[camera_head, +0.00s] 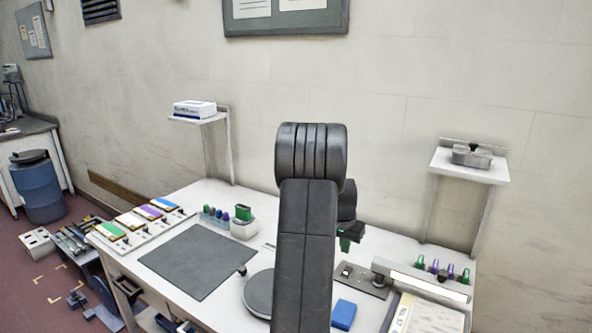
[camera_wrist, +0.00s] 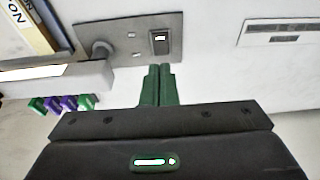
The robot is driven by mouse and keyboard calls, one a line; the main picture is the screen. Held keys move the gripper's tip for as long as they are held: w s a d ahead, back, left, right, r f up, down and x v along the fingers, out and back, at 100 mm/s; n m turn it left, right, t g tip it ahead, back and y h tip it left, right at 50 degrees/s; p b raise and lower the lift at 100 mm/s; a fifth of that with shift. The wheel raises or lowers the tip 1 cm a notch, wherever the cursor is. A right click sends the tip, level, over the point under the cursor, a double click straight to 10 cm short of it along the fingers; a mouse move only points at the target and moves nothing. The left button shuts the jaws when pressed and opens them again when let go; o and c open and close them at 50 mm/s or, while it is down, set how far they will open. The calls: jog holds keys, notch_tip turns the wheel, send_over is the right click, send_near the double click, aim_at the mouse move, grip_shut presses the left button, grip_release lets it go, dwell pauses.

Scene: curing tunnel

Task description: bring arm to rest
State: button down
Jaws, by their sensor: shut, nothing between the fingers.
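My gripper shows in the wrist view as two green fingers (camera_wrist: 158,86) pressed together, shut and empty. In the head view my gripper (camera_head: 345,244) is mostly hidden behind my dark arm, with only a bit of green showing above the right half of the white bench (camera_head: 215,307). It is apart from the objects around it. In the wrist view a grey plate (camera_wrist: 122,42) with a dark switch (camera_wrist: 159,40) lies beyond the fingertips. The same plate (camera_head: 372,286) shows right of my arm in the head view.
A blue block (camera_head: 343,315) lies close right of my arm. A rack (camera_head: 425,283) with green and purple pieces stands at the right. A dark mat (camera_head: 199,262) lies left. Raised shelves (camera_head: 470,168) stand at the back. A round grey disc (camera_head: 258,293) sits beside my arm.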

send_over(345, 272)
jog(key=f, duration=0.6)
jog(key=shift+s+p, duration=0.25)
jog(key=shift+p, duration=0.15)
jog(key=shift+w+a+f+b, duration=0.15)
jog(key=shift+f+b, duration=0.1)
jog(key=shift+b, duration=0.4)
jog(key=v, duration=0.4)
jog(key=shift+s+r, duration=0.25)
jog(key=shift+r, duration=0.05)
jog(key=shift+f, duration=0.15)
